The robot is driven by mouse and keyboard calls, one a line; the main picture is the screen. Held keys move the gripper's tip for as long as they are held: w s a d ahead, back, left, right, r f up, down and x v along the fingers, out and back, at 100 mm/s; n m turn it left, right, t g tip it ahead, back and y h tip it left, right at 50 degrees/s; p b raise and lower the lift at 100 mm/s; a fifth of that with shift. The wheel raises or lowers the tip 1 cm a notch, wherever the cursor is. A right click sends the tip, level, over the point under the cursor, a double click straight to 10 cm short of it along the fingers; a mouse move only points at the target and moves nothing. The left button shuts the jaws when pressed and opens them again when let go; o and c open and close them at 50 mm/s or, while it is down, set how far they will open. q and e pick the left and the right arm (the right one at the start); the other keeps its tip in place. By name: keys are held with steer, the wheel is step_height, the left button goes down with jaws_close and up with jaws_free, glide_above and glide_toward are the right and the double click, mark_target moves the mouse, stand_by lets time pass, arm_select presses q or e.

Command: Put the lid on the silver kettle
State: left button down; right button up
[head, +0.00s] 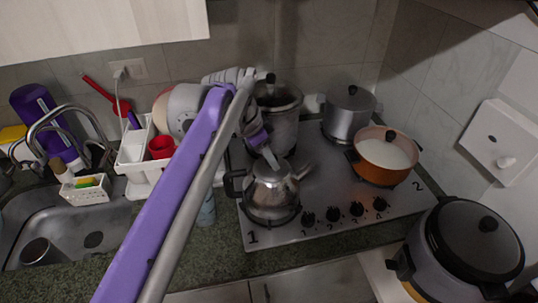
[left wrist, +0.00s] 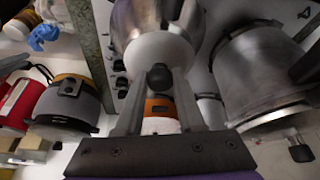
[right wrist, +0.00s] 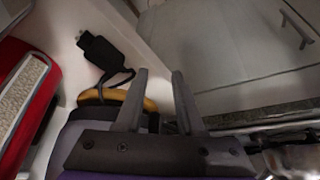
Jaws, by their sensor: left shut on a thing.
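The silver kettle (head: 272,197) stands on the front left burner of the stove, its black handle to the left and spout to the right. My left gripper (head: 268,154) is directly above its top. In the left wrist view the two fingers (left wrist: 160,76) are shut around a black knob. A pale round lid (left wrist: 158,50) lies beyond the knob, against the kettle's silver body (left wrist: 160,15). I cannot tell whether the lid is fully seated. My right gripper (right wrist: 160,72) is open and empty in its wrist view; the head view does not show it.
A tall steel pot (head: 282,120) stands close behind the kettle. A steel pot (head: 348,122) and an orange pot (head: 382,176) are to the right. A rice cooker (head: 470,250) is at the lower right. The sink (head: 65,225) is at the left.

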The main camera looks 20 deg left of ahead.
arm_select(q)
steer(key=shift+f, duration=0.15)
jaws_free()
stand_by(0.5)
steer(key=shift+r+p, duration=0.9)
steer(key=shift+r, duration=0.35)
steer(key=shift+r+p, duration=1.55)
steer(key=shift+r, duration=0.8)
steer(key=shift+f, duration=0.1)
arm_select(e)
step_height(320, 180, up, 6)
steer(key=w, duration=0.2)
steer(key=shift+w+r+t, duration=0.15)
steer(key=shift+r+t, duration=0.05)
steer(key=shift+t, duration=0.1)
